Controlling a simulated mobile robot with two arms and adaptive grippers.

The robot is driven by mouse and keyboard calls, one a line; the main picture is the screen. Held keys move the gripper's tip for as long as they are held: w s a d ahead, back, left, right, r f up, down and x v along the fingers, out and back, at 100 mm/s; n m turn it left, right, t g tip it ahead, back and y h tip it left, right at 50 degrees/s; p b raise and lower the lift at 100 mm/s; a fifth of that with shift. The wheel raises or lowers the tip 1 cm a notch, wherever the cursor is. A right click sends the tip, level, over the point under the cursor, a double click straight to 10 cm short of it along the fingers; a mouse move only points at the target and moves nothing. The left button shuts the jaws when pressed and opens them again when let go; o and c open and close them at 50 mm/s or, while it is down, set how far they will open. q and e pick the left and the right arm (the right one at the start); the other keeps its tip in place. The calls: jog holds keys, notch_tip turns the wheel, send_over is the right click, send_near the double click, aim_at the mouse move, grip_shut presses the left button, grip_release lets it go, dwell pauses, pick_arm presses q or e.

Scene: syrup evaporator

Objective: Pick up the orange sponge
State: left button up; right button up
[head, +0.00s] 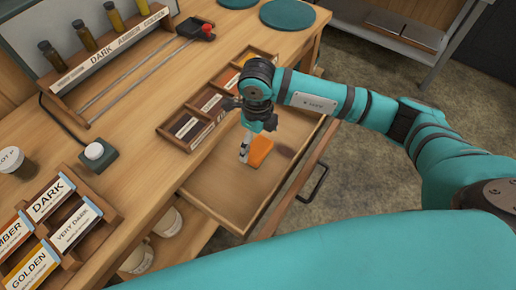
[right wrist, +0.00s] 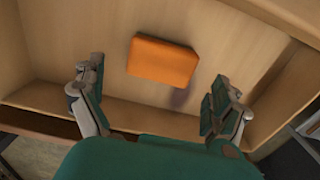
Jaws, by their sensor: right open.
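The orange sponge (head: 260,151) lies flat on the bottom of the open wooden drawer (head: 221,190). In the right wrist view the sponge (right wrist: 162,61) is a plain orange block, slightly turned, seen ahead of and between the spread fingers. My right gripper (head: 245,150) reaches down into the drawer just left of the sponge in the head view. In the right wrist view my right gripper (right wrist: 158,103) is open with nothing between its fingers. It appears apart from the sponge. My left gripper is not in view.
A wooden label tray (head: 165,130) sits at the drawer's left side. The drawer's front has a dark handle (head: 313,185).

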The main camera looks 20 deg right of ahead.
aim_at(257, 148)
jog(key=shift+w+f+p, duration=0.2)
jog(key=shift+f+p, duration=0.6)
jog(key=shift+f, duration=1.95)
jog(key=c, duration=1)
jog(key=shift+o, duration=0.2)
notch_tip(257, 148, up, 10)
jog(key=shift+r+b, duration=0.1)
jog(key=shift+b, duration=0.8)
jog(key=o, duration=0.6)
jog(key=shift+d, duration=0.1)
jog(key=c, duration=0.5)
